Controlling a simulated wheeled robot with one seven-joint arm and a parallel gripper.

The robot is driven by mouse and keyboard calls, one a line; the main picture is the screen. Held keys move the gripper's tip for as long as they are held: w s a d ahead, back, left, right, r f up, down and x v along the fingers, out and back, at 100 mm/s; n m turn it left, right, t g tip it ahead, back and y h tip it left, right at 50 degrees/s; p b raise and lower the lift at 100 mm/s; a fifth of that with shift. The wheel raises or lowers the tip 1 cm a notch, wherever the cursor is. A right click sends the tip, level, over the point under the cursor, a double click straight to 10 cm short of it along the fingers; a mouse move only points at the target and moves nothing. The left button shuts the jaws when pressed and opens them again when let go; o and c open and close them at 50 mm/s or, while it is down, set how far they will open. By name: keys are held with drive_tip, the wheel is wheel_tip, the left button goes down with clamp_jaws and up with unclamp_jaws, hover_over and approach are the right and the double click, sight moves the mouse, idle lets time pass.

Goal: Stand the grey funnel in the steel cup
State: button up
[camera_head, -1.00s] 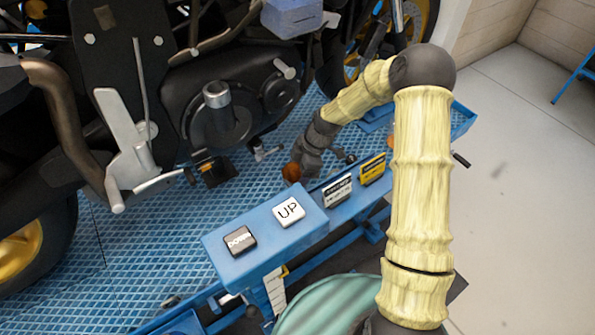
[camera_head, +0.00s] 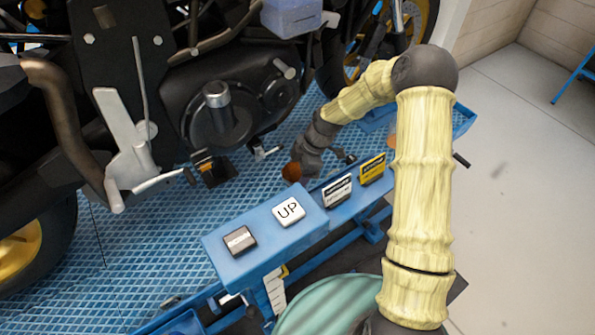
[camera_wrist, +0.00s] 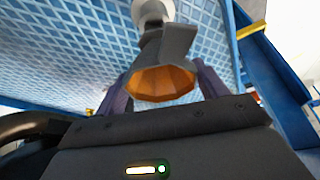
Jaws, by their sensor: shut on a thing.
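The grey funnel (camera_wrist: 165,50) is in my gripper (camera_wrist: 163,72) in the wrist view. Its wide mouth, orange-brown inside, faces the camera, and its narrower grey part points away. My purple-grey fingers are shut on it from both sides. A pale, rounded thing (camera_wrist: 151,10), probably the steel cup, shows at the top edge, partly behind the funnel. I cannot tell whether they touch. In the head view the orange-brown funnel mouth (camera_head: 292,171) shows at my gripper (camera_head: 308,163), low over the blue platform. I cannot make out the cup there.
A motorcycle (camera_head: 130,70) stands on the blue ribbed platform (camera_head: 150,260), close left of my gripper. A blue control box (camera_head: 262,242) with UP and DOWN buttons and two labels lies in front. A blue rail (camera_wrist: 262,55) runs at the right in the wrist view.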

sight(297, 179)
drive_tip(key=shift+w+f+b, duration=0.1)
drive_tip(key=shift+f+b, duration=0.55)
drive_tip(key=shift+f, duration=0.35)
idle(0.4)
drive_tip(key=shift+s+f, duration=0.15)
drive_tip(key=shift+s, duration=0.05)
drive_tip(key=shift+f, duration=0.15)
drive_tip(key=shift+f+b, duration=0.3)
drive_tip(key=shift+b, duration=0.15)
drive_tip(key=shift+w+f, duration=0.1)
drive_tip(key=shift+f, duration=0.2)
idle(0.3)
